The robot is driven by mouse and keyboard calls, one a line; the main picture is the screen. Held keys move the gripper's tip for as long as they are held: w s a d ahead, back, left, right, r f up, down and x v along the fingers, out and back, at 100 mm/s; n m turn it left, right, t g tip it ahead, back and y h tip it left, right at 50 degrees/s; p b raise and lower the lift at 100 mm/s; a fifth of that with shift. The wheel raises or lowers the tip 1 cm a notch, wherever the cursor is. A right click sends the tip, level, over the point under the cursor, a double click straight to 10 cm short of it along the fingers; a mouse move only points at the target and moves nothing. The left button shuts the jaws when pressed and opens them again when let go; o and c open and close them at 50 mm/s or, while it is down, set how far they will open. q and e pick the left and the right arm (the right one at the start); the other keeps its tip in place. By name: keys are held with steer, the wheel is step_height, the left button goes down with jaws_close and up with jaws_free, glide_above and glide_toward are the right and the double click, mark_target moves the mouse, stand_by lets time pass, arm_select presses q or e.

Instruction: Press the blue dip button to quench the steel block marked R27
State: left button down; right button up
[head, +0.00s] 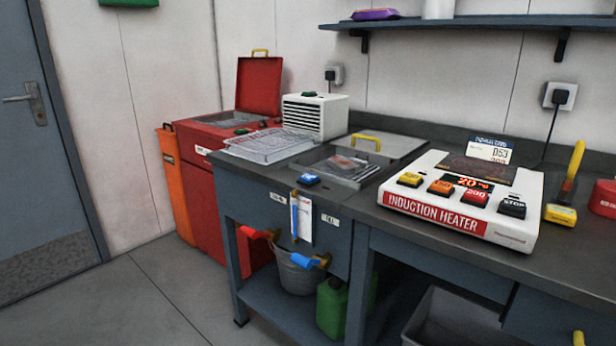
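A small blue button (309,180) sits on the bench's front edge, just in front of a sunken grey tank (342,182). I take it for the dip button; any label on it is too small to read. The tank is open, with its flat lid (385,146) and yellow handle behind it. Some pale and reddish items (347,164) show inside the tank, too small to identify. No block with a readable R27 mark shows. Neither of my grippers is in view.
A white induction heater (436,226) with several buttons and a display reading about 20 stands right of the tank. A wire rack (268,146) and white vented box (316,116) stand left. An open red bin (258,84) stands beyond. Floor at left is clear.

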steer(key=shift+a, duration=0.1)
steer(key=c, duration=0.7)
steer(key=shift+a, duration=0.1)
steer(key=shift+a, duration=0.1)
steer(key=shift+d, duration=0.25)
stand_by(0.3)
